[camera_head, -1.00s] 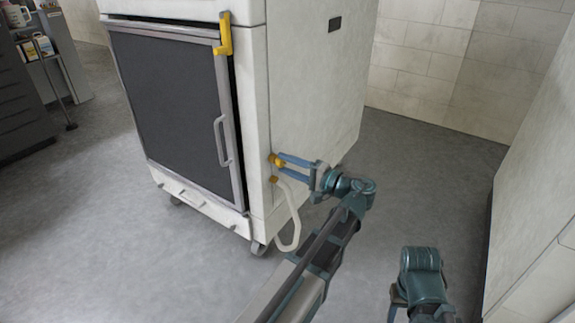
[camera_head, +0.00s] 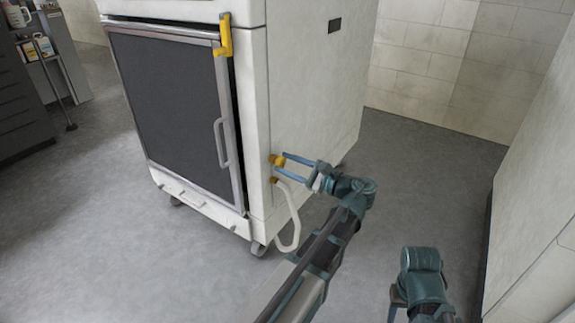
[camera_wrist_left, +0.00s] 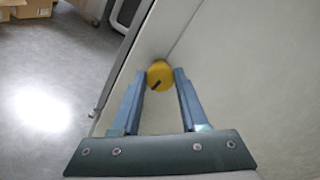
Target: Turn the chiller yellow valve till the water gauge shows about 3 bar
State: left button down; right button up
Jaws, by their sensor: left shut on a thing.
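The chiller (camera_head: 300,80) is a white cabinet with a dark front door. Its yellow valve (camera_head: 277,160) is a small round knob low on the side, near the front edge. My left gripper (camera_head: 280,165) is shut on the valve, with one blue finger on either side. In the left wrist view the yellow valve (camera_wrist_left: 160,74) lies between the fingertips of the left gripper (camera_wrist_left: 160,82), and a short dark mark on its face slants. No water gauge can be made out. My right arm is at the lower right, its gripper (camera_head: 397,300) mostly hidden.
A pale hose (camera_head: 292,215) hangs from a brass fitting (camera_head: 273,180) just below the valve. A yellow handle (camera_head: 224,38) is on the door's upper corner. A white wall or cabinet (camera_head: 540,180) stands at the right. The grey floor (camera_head: 400,170) between is clear.

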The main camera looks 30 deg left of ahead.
pick_arm(q)
jog(key=m, duration=0.3)
jog(key=shift+m, duration=0.4)
jog(key=shift+w+d+m, duration=0.1)
jog(key=shift+m, duration=1.7)
jog(key=shift+c, duration=2.1)
grip_release()
jog(key=s+d, duration=0.1)
jog(key=d, duration=1.2)
jog(key=shift+d, duration=0.35)
